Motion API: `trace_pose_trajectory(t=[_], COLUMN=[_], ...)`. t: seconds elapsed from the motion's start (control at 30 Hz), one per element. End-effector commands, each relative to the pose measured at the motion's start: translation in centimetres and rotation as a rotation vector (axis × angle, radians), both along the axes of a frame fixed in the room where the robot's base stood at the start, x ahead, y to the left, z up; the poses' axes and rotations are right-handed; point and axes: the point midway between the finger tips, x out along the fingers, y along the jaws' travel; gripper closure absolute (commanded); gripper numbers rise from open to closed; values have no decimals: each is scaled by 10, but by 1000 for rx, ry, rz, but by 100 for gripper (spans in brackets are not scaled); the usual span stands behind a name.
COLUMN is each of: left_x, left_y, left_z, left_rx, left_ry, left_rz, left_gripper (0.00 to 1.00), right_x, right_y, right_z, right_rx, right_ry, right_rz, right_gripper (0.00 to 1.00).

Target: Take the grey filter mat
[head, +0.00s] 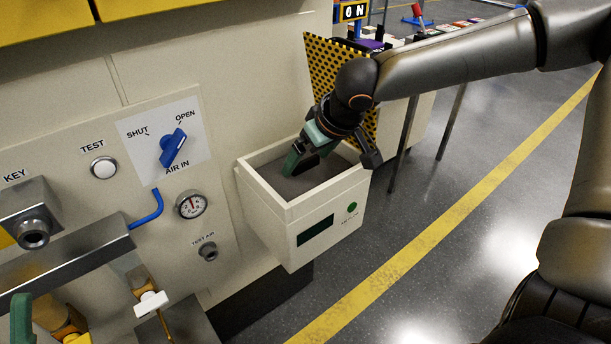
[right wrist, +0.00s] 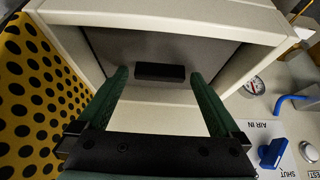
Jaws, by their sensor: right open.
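The grey filter mat (head: 293,187) appears to be the flat grey surface inside the open white box; in the right wrist view the grey surface (right wrist: 205,58) carries a dark raised block (right wrist: 160,72). My right gripper (head: 302,163) is at the box opening with its green fingers pointing down into it. In the right wrist view the fingers (right wrist: 158,78) are spread apart, one on each side of the dark block, with nothing held. I cannot tell whether they touch the mat. A green part of my left gripper (head: 22,318) shows at the lower left edge; its jaw opening is hidden.
The white box (head: 285,222) has raised walls and stands out from the machine panel. A yellow perforated plate (head: 325,65) rises behind it. A blue valve knob (head: 173,148) and a gauge (head: 191,204) are to its left. Open floor lies to the right.

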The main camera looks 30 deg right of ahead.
Motion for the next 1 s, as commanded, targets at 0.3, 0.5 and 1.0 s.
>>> trace_pose_trajectory(t=[0.3, 0.5, 1.0], left_x=[0, 0, 1], left_y=[0, 0, 0], left_z=[-2, -2, -2], left_rx=[-4, -3, -3], left_ry=[5, 5, 5], left_rz=[-4, -3, -3], left_gripper=[50, 50, 50], right_x=[3, 3, 3], right_y=[0, 0, 0], right_z=[-4, -4, -4], right_rx=[0, 0, 0], right_ry=[-2, -2, -2], right_rz=[1, 1, 1], right_gripper=[0, 22, 77])
